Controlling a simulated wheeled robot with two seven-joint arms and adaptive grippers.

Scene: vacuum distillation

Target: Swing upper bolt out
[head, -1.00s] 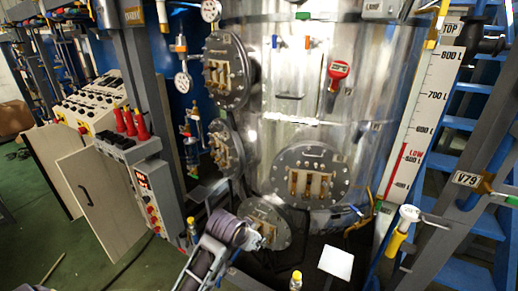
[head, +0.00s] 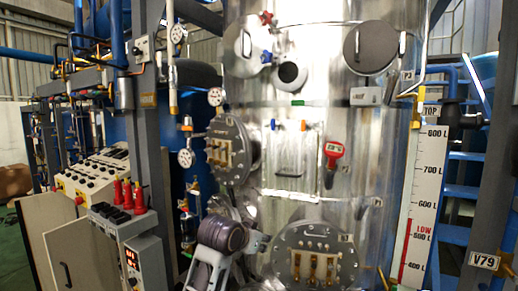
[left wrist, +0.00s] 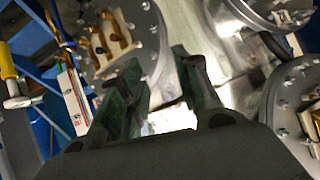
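The steel vessel carries round flanged covers with brass bolts. The upper-left cover (head: 230,148) shows upright brass bolts (head: 220,152) in a pale bracket. A lower-right cover (head: 315,256) has a similar brass row. My left gripper (head: 258,243) is in front of the vessel, between these covers and below the upper-left one; its wrist hides part of another cover. In the left wrist view its two dark green fingers (left wrist: 155,92) are apart with nothing between them. A cover with brass bolts (left wrist: 112,42) lies beyond them at the upper left. My right gripper is not in view.
A level scale (head: 421,190) and blue stairs (head: 465,165) stand at the right. A control panel with red knobs (head: 128,195) and a grey post are close to my left arm.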

